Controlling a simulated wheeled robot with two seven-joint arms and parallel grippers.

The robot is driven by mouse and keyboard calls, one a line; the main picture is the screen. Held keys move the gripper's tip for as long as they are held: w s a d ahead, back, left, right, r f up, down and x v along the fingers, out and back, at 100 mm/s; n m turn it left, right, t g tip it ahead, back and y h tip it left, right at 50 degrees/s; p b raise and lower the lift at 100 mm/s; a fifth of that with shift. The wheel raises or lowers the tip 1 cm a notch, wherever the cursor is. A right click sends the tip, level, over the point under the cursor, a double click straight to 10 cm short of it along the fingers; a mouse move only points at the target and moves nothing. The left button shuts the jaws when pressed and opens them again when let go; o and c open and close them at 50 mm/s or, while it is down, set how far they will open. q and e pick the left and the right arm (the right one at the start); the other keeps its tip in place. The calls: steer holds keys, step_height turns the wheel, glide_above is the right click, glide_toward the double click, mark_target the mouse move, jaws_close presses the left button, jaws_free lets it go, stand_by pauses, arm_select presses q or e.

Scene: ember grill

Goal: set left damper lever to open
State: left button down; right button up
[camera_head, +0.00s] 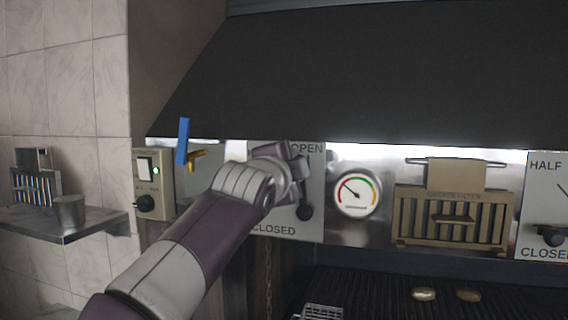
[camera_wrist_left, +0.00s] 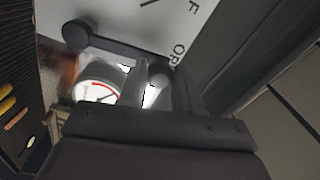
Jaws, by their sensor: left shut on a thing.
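The left damper panel (camera_head: 314,180) is a white plate marked OPEN at its top and CLOSED at its bottom. Its dark lever has a round hub (camera_head: 304,212), and the arm of the lever runs up from there toward OPEN. My left gripper (camera_head: 292,158) is at the top of the panel, beside the word OPEN. In the left wrist view, my left gripper (camera_wrist_left: 163,82) is shut on the lever's end, with a finger on each side; the lever's hub (camera_wrist_left: 76,34) is clear of the fingers. My wrist and arm hide the panel's left part. My right gripper is out of view.
A round gauge (camera_head: 357,193) is right of the panel, then a slatted grease filter (camera_head: 453,217) and another damper panel (camera_head: 540,190). The dark hood (camera_head: 370,75) overhangs above. A blue handle (camera_head: 183,141) and switch box (camera_head: 152,184) are left. The grill (camera_head: 380,284) lies below.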

arm_select(q)
steer(key=shift+s+d+m, duration=0.2)
steer(key=shift+d+m, duration=0.4)
steer(key=shift+m, duration=0.1)
steer(key=c, duration=0.8)
jaws_free()
steer(key=b+v, duration=0.6)
steer(key=v, duration=0.6)
steer(key=shift+s, duration=0.35)
